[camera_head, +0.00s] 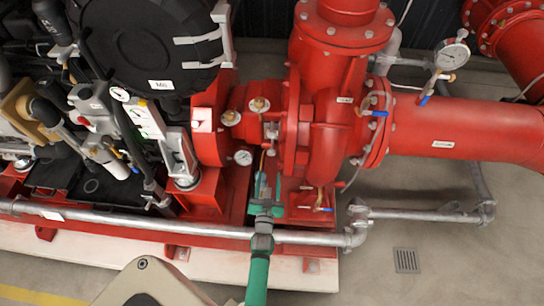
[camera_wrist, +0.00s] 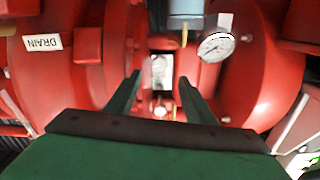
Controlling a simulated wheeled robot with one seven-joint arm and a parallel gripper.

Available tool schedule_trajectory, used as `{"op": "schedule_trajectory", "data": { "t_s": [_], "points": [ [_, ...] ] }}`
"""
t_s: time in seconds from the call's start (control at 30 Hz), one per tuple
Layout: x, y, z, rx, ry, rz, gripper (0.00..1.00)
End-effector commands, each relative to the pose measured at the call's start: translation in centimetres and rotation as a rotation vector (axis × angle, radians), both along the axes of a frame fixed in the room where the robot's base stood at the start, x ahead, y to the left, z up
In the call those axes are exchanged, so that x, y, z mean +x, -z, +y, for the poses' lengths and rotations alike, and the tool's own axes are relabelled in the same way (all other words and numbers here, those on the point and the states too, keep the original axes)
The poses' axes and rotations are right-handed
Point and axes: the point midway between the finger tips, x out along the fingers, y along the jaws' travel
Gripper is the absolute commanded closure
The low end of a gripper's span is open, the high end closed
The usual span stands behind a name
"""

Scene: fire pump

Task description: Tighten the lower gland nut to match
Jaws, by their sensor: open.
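A small metal gland part (camera_head: 271,131) sits in the opening of the red pump housing in the head view, and no separate lower nut can be made out there. In the wrist view a shiny metal piece (camera_wrist: 161,72) lies between the red castings, with a small round pale fitting (camera_wrist: 160,111) below it. I cannot tell which of these is the lower gland nut. My green gripper (camera_head: 265,190) is just below the opening in the head view. In the wrist view its fingers (camera_wrist: 160,82) are spread on either side of the metal piece, with nothing held between them.
A pressure gauge (camera_head: 243,158) is left of my gripper and also shows in the wrist view (camera_wrist: 215,46). A grey pipe (camera_head: 180,228) runs across low in the head view. A blue-handled valve (camera_head: 322,209) is to the right. The floor at right is clear around a drain grate (camera_head: 406,260).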

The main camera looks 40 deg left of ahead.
Motion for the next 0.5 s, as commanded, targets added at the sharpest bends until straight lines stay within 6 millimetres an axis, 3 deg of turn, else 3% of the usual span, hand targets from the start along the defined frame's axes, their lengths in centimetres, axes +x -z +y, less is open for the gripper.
{"op": "schedule_trajectory", "data": {
  "t_s": [0.5],
  "points": [
    [6.8, -0.1, 4.1, 0.0, -0.001, -0.001, 0.52]
  ]
}}
